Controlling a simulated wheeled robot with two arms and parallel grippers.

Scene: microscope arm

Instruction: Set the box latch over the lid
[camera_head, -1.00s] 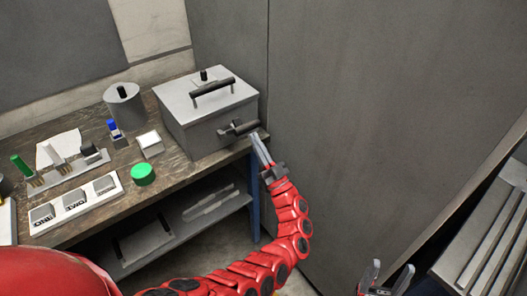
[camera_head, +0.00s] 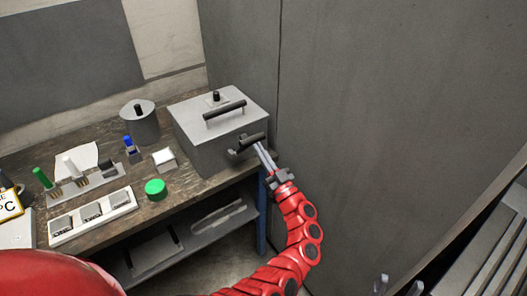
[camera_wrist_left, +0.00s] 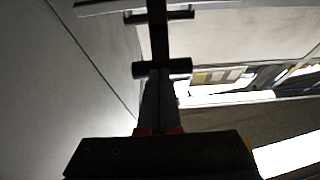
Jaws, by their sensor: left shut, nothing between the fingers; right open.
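The grey metal box (camera_head: 210,150) stands at the right end of the workbench. Its lid (camera_head: 245,97) is down and has a black bar handle (camera_head: 225,111) and a small black knob. The latch (camera_head: 248,143), with a dark cylindrical grip, sticks out from the box's front near the right side. My left gripper (camera_head: 258,148) is shut and empty, its fingertips at the latch grip; contact is unclear. In the left wrist view a dark crossbar (camera_wrist_left: 160,68) lies just beyond the fingers. My right gripper (camera_head: 399,285) is open at the bottom edge, mostly cut off.
Left of the box are a grey canister (camera_head: 139,122), a green round button (camera_head: 156,189), a small white-topped block (camera_head: 164,159) and a labelled tray (camera_head: 93,216). A grey wall (camera_head: 390,100) rises close to the right. The floor right of the bench looks clear.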

